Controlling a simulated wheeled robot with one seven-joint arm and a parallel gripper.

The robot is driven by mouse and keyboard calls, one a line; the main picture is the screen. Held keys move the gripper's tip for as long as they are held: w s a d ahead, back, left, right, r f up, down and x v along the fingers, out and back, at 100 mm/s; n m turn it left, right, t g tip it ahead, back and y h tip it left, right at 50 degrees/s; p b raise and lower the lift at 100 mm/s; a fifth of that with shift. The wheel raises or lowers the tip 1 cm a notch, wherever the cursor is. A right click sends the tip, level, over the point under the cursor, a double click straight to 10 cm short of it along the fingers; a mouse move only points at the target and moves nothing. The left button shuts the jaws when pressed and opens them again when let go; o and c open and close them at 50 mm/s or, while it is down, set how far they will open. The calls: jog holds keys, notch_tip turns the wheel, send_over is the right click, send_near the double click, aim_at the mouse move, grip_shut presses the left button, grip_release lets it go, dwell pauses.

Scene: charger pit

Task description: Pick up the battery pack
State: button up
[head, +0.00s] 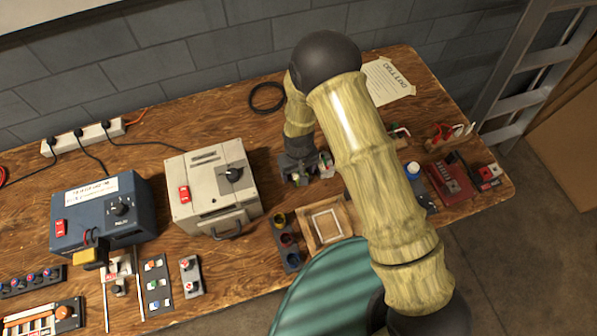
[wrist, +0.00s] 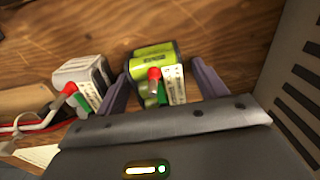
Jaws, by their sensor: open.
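A green battery pack (wrist: 152,56) with a white label and a red-tipped lead stands on the wooden bench in the wrist view. My gripper (wrist: 161,72) is open, with one finger on each side of the pack's near part; I cannot tell whether they touch it. A grey-white pack (wrist: 82,72), also with a label and a red-tipped lead, stands just left of the left finger. In the head view my gripper (head: 298,178) points down at the bench beside the beige box, and it mostly hides the green pack.
The beige box (head: 212,185) stands close on the gripper's left; its vented side (wrist: 298,85) fills the wrist view's right. A black cable ring (head: 267,97) lies behind.

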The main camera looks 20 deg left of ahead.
jog(key=shift+c, duration=0.2)
jog(key=c, duration=1.3)
jog(key=shift+r, duration=0.1)
notch_tip(320, 180, up, 10)
jog(key=shift+f+b, duration=0.1)
jog(key=shift+b, duration=0.6)
